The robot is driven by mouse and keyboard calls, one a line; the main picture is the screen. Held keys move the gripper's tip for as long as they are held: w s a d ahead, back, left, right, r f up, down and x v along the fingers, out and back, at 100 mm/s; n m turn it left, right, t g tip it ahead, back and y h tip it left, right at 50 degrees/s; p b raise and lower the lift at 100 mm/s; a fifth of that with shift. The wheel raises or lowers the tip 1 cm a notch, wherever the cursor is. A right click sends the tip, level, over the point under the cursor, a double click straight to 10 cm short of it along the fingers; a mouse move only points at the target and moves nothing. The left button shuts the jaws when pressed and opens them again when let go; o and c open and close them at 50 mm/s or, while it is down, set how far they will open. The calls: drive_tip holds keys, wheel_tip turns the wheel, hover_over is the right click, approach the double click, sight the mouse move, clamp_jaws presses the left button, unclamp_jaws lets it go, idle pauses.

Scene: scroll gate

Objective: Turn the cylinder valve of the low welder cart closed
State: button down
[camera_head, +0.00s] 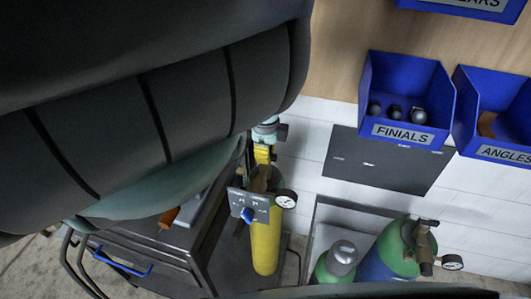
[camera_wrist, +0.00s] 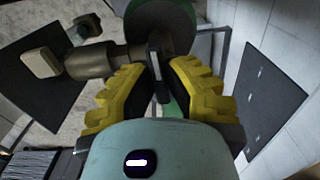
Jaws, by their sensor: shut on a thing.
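In the head view my gripper (camera_head: 263,152) shows only in part beside my dark arm, with a yellow finger above the brass valve (camera_head: 262,178) of a yellow cylinder (camera_head: 265,240). In the wrist view the two yellow-padded fingers of my gripper (camera_wrist: 160,82) are closed on a slim dark valve handle (camera_wrist: 157,60). A brass-brown valve body (camera_wrist: 92,62) runs left from the handle. A rounded green surface (camera_wrist: 165,22) shows beyond it. My arm hides the upper left of the head view, and the fingers hide part of the handle.
Green cylinders (camera_head: 395,248) stand right, near a white wall with a dark plate (camera_head: 385,160). Blue bins (camera_head: 405,105) hang above. A dark cart (camera_head: 150,255) is lower left.

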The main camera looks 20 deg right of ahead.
idle(0.4)
drive_tip(key=c, duration=1)
unclamp_jaws()
